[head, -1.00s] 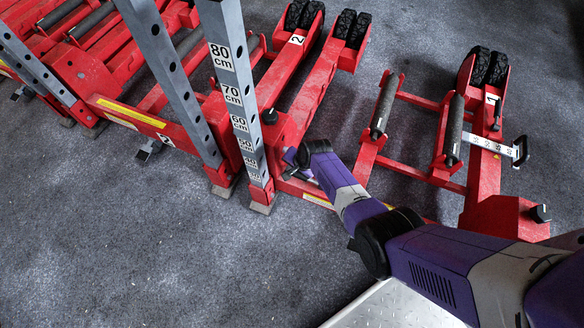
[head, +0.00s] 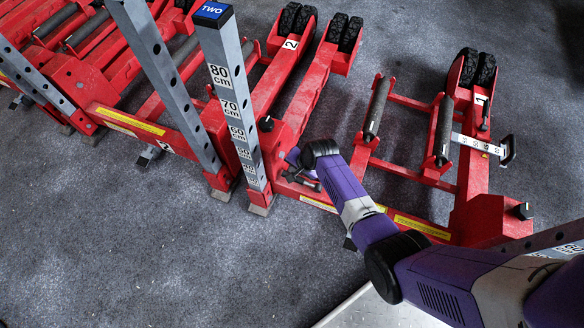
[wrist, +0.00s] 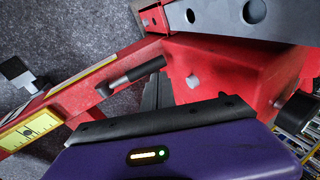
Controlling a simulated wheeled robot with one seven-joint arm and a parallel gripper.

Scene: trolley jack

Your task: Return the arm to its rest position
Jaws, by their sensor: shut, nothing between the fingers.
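My purple and grey arm (head: 365,215) reaches from the lower right of the head view to the red trolley jack marked 2 (head: 292,132). Its far end is bent down beside the foot of that jack's grey upright post (head: 240,115). In the wrist view the dark fingers of my gripper (wrist: 157,92) show only in part beyond the purple housing. They are together and empty, close to the red jack frame (wrist: 225,70). In the head view the fingers are hidden or too small to make out. I cannot tell whether they touch the jack.
The red jack marked 1 (head: 470,190), with dark rollers and a measuring bar (head: 478,144), lies right of my arm. More red jacks with grey posts (head: 165,85) fill the upper left. The grey carpet (head: 130,250) at lower left is clear.

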